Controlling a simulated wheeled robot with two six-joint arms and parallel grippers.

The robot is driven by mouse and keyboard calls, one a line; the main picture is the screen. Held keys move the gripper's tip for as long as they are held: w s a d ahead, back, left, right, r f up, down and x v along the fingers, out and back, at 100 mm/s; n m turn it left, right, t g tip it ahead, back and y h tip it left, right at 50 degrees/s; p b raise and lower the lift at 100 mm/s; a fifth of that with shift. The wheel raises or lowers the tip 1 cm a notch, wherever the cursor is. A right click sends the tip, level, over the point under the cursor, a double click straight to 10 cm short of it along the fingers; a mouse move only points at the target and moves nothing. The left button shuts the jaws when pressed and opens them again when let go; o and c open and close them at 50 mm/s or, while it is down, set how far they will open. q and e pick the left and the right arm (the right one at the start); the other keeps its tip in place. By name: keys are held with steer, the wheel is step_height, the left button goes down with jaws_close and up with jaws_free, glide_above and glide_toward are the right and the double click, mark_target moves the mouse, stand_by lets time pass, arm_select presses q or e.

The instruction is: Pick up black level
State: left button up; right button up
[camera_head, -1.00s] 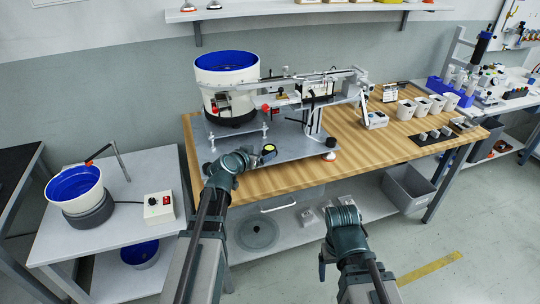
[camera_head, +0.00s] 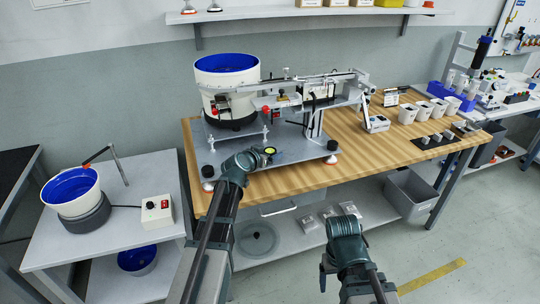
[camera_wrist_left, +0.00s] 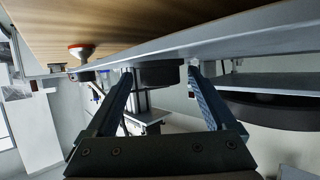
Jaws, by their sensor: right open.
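The black level (camera_head: 270,152) is a small round black disc with a yellow-green top. It lies near the front edge of the grey machine plate. In the left wrist view the black disc (camera_wrist_left: 157,75) shows edge-on, between the fingertips. My left gripper (camera_head: 264,157) is at the level from the front left. Its two fingers (camera_wrist_left: 160,77) stand apart on either side of the disc, with a small gap visible. My right gripper (camera_head: 345,228) is low in front of the table, far from the level. Its fingers are not clearly visible.
The plate (camera_head: 290,152) sits on red-and-white feet on the wooden table (camera_head: 360,155). A large blue-lined bowl feeder (camera_head: 228,90) and a gantry rail (camera_head: 310,80) stand behind the level. Black knobs (camera_head: 208,171) mark the plate's corners. White cups (camera_head: 422,109) stand at the right.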

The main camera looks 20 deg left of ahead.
arm_select(q)
jaws_close()
arm_select(e)
steer(key=shift+r, duration=0.1)
